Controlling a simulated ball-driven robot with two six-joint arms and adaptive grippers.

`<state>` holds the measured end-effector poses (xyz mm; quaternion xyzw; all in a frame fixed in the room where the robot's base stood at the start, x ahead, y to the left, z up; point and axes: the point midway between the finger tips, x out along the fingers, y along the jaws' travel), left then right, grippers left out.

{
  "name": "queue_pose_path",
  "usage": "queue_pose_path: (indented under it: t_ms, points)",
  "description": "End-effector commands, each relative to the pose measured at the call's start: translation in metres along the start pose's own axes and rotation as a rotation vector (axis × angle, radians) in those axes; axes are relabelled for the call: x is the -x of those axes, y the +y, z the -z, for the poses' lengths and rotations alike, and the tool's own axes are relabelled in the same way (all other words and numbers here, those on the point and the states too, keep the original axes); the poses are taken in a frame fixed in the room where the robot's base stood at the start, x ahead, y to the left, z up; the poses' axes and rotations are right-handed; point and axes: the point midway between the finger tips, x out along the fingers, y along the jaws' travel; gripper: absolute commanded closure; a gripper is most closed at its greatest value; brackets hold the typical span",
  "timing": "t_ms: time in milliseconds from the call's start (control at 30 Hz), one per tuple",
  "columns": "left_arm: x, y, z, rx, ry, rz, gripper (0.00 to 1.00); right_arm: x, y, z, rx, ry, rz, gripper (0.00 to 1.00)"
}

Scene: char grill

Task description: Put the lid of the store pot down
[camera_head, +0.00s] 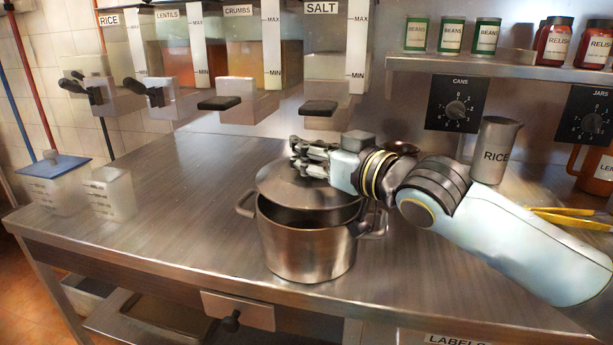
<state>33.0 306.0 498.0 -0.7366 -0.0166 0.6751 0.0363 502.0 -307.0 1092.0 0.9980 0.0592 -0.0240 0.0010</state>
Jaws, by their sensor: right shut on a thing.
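The store pot (305,250) is a steel pot with side handles, standing near the front middle of the steel counter. Its round steel lid (290,188) is tilted above the pot's mouth, with a dark gap showing between lid and rim. My right gripper (308,158) comes in from the right and is shut at the top of the lid. The lid's knob is hidden by the fingers. I cannot tell whether the lid touches the far rim. My left gripper is not in view.
A metal RICE cup (495,150) stands at the right, with yellow tongs (570,216) near it. Dispensers (245,95) hang at the back. The counter (180,210) left of the pot is clear.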

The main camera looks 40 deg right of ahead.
Motion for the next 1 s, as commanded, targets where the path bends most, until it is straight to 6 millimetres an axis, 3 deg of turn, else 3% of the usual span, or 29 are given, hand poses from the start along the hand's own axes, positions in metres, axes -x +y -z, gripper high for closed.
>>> queue_pose_path:
  t_ms: [200, 433, 500, 700, 1000]
  points:
    - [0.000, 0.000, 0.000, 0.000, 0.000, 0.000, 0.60, -0.001, 0.000, -0.030, -0.002, -0.004, -0.002, 1.00]
    - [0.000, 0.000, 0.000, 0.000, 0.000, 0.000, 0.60, -0.001, 0.000, -0.034, 0.000, -0.004, -0.001, 1.00]
    - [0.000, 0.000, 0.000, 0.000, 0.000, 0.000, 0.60, -0.001, 0.001, -0.035, 0.000, -0.006, -0.002, 0.87]
    - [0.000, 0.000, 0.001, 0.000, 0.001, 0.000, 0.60, -0.001, 0.000, -0.034, 0.001, -0.004, -0.001, 0.60]
    - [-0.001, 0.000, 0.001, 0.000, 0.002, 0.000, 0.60, -0.001, 0.000, -0.034, 0.001, -0.003, -0.001, 0.58]
